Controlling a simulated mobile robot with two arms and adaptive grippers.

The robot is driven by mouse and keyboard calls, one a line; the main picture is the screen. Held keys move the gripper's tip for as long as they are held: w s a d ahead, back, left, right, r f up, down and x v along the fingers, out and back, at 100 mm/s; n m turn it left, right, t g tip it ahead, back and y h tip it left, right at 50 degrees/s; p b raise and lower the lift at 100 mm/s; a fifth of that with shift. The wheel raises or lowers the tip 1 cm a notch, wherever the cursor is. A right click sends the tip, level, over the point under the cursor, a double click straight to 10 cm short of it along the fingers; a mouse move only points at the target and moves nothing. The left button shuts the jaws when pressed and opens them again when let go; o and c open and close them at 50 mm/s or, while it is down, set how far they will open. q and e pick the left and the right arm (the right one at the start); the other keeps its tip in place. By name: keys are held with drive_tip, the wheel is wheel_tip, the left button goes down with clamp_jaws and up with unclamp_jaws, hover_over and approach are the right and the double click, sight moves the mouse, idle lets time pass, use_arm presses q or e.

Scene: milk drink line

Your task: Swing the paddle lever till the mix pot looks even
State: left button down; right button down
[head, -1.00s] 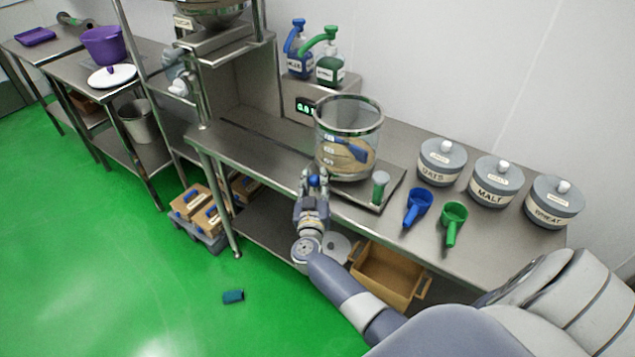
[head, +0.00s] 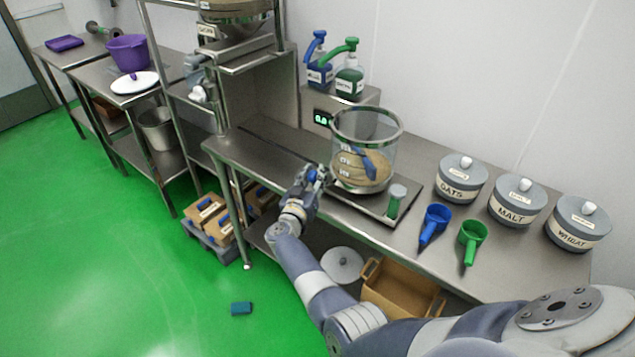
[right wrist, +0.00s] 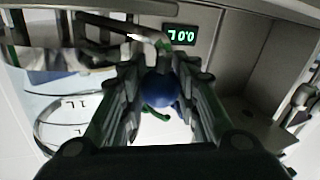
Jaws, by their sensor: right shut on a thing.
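The mix pot (head: 384,128) is a clear vessel with a metal rim, upright on the steel bench. Tan mix (head: 352,174) fills its lower part, and a blue paddle (head: 371,160) stands tilted in it. Whether the mix is even throughout is too small to tell. My right gripper (head: 320,173) is at the pot's left side. In the right wrist view, my right gripper (right wrist: 161,95) is shut on the blue ball knob (right wrist: 161,90) of the paddle lever, whose metal arm (right wrist: 140,38) runs behind it. My left gripper is not in view.
Pump bottles (head: 349,80) sit behind, above a lit display (head: 322,118). A teal block (head: 241,308) lies on the floor.

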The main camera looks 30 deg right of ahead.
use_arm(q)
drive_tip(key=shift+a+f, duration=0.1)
use_arm(e)
drive_tip(key=shift+w+a, duration=0.2)
drive_tip(key=shift+w, duration=0.1)
drive_tip(key=c, duration=1.4)
unclamp_jaws()
drive_tip(key=shift+c, duration=0.2)
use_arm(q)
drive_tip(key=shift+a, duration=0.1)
use_arm(e)
drive_tip(key=shift+o, duration=1.3)
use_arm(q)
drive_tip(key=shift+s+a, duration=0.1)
